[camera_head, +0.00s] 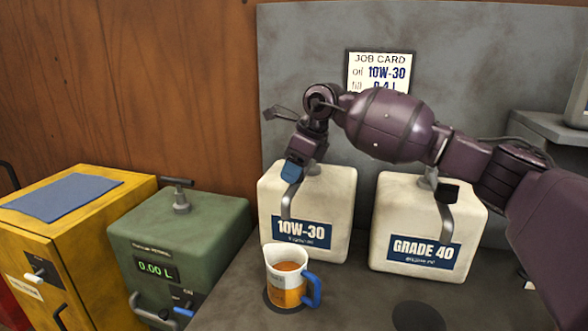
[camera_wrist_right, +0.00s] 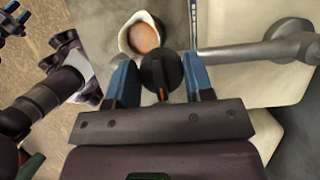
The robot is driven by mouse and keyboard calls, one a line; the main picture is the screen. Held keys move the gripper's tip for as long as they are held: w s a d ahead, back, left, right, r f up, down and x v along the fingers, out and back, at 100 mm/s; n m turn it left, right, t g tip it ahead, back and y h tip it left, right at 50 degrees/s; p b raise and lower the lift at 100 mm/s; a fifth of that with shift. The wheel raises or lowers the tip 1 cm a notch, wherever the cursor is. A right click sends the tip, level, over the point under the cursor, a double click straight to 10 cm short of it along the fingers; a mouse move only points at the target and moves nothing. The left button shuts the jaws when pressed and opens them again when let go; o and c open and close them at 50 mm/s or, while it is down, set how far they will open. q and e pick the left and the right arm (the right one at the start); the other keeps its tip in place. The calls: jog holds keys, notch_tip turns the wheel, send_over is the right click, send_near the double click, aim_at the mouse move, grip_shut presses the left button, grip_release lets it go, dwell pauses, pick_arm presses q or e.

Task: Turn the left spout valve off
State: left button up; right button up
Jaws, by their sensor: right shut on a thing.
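The 10W-30 can (camera_head: 332,213) is the left cream can on the bench, with a grey spout (camera_head: 287,203) down its front. My right gripper (camera_head: 293,172) is at the top of this spout and hides its valve in the head view. In the right wrist view, the blue fingers of the right gripper (camera_wrist_right: 160,85) are shut on the black valve knob (camera_wrist_right: 160,70), which has an orange mark. A mug (camera_head: 272,257) with brown liquid stands below the spout. My left gripper (camera_wrist_right: 15,22) shows small at the wrist view's upper left edge; its opening is unclear.
The GRADE 40 can (camera_head: 385,215) stands to the right, with its own black spout knob (camera_head: 447,193). A green box (camera_head: 215,225) reading 0.00 L and a yellow cabinet (camera_head: 110,205) stand left. A job card (camera_head: 366,60) is behind my arm.

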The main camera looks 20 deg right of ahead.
dwell(0.3)
jog(key=o, duration=0.9)
jog(key=shift+r, duration=0.1)
jog(key=v, duration=1)
jog(key=shift+d+r, duration=0.15)
jog(key=shift+r, duration=0.2)
